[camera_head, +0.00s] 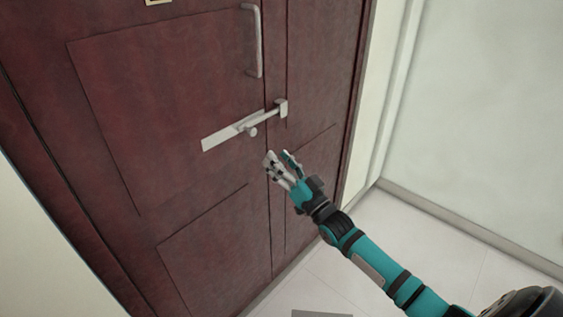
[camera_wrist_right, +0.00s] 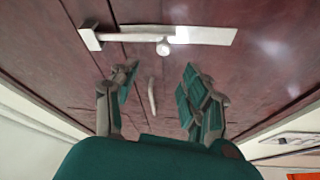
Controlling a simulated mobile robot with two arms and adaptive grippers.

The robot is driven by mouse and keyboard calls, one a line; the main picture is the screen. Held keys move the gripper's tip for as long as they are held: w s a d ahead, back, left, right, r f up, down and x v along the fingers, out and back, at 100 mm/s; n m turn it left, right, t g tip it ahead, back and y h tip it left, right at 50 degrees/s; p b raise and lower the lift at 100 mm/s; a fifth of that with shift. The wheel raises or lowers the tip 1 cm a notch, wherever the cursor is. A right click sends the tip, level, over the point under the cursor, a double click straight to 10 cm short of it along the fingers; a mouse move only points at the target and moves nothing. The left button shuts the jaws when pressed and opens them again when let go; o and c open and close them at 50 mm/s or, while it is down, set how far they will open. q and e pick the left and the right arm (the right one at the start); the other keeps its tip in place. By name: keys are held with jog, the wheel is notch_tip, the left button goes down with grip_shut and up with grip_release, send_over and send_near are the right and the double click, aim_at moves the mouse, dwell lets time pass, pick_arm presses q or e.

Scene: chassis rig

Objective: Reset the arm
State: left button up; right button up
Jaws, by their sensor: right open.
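My right gripper (camera_head: 280,160) is open and empty, in front of the dark red door just below the slide bolt. In the right wrist view my right gripper (camera_wrist_right: 158,85) shows its two fingers spread apart, with the door surface between them. The right arm (camera_head: 380,262) reaches in from the lower right. The metal slide bolt (camera_head: 228,131) is on the door, its bar reaching across the seam into a catch (camera_head: 281,108) on the right. It also shows in the right wrist view (camera_wrist_right: 205,36), with its round knob (camera_wrist_right: 164,47) apart from my fingers. My left gripper is not in view.
The wooden double door (camera_head: 150,110) fills the left, with a vertical pull handle (camera_head: 253,40) above the bolt. A pale wall (camera_head: 490,110) stands on the right. The light floor (camera_head: 400,235) is clear, apart from a grey flat piece (camera_head: 320,313) at the bottom edge.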

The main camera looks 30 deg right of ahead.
jog(key=shift+s+f, duration=0.1)
jog(key=shift+s, duration=0.15)
dwell(0.3)
notch_tip(320, 180, down, 22)
jog(key=s+d+g+h, duration=0.2)
jog(key=s+g+h, duration=0.1)
jog(key=g, duration=0.2)
jog(key=s+f+g+h, duration=0.1)
jog(key=s+f+g, duration=0.1)
jog(key=s+f, duration=0.5)
jog(key=s+f+g, duration=0.2)
jog(key=f+g, duration=0.1)
jog(key=f, duration=0.7)
jog(key=s+a+f+n+g, duration=0.1)
jog(key=s+a+f+g, duration=0.15)
jog(key=s+f, duration=0.65)
jog(key=s+a+f+n+g, duration=0.1)
jog(key=s+a+f+g, duration=0.15)
jog(key=s+f, duration=0.65)
jog(key=s+a+f+n+g, duration=0.1)
jog(key=s+f+g, duration=0.1)
jog(key=s, duration=0.9)
jog(key=s+a+f+g+h, duration=0.1)
jog(key=s+a+f+g, duration=0.1)
jog(key=s, duration=0.9)
jog(key=shift+s+f+n+g+p, duration=0.2)
jog(key=shift+n+g+p, duration=0.2)
jog(key=shift+g, duration=0.5)
jog(key=shift+a, duration=0.1)
